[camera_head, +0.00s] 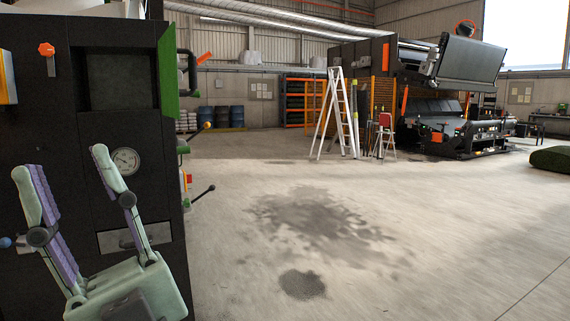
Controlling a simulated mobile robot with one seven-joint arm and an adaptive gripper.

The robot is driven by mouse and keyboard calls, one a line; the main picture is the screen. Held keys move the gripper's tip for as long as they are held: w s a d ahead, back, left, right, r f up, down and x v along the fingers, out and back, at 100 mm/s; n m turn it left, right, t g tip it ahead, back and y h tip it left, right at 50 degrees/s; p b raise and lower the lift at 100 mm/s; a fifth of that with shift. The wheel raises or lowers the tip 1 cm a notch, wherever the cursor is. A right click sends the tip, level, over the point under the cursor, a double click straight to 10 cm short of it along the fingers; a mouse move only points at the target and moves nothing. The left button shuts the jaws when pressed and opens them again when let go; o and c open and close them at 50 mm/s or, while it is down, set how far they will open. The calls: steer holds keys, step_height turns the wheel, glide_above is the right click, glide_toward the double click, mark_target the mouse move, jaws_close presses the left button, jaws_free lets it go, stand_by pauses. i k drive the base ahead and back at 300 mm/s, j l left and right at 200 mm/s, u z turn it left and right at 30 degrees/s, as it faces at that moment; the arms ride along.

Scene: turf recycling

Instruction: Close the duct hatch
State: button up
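A dark machine cabinet (90,205) fills the left side. It has a square dark opening (117,80) near its top. A green panel (168,75), which looks like the duct hatch, stands swung out at the right of this opening, seen almost edge-on. A dark handle (190,72) sticks out from its right side. My gripper (61,162) is at the lower left, in front of the cabinet and below and left of the opening. Its two pale green fingers with purple pads are spread apart, with nothing between them. It appears clear of the hatch.
A round gauge (125,161) and an orange knob (47,49) are on the cabinet front. A lever with a dark ball (211,188) juts from its right side. The concrete floor (330,240) is open to the right. A ladder (337,115) and large machine (450,95) stand farther back.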

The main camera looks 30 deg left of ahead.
mark_target(167, 49)
steer(key=i+l+u, duration=0.15)
steer(key=u, duration=0.25)
steer(key=i+l+u, duration=0.2)
steer(key=u, duration=0.2)
steer(key=i+l+u, duration=0.2)
steer(key=u, duration=0.2)
steer(key=i+l+u, duration=0.15)
steer(key=l+u, duration=0.15)
steer(key=i+l+u, duration=0.15)
steer(key=l+u, duration=0.5)
steer(key=i+l+u, duration=0.3)
steer(key=i+l, duration=0.3)
steer(key=i, duration=0.2)
steer(key=l+z, duration=0.3)
steer(key=z, duration=0.15)
steer(key=i, duration=0.05)
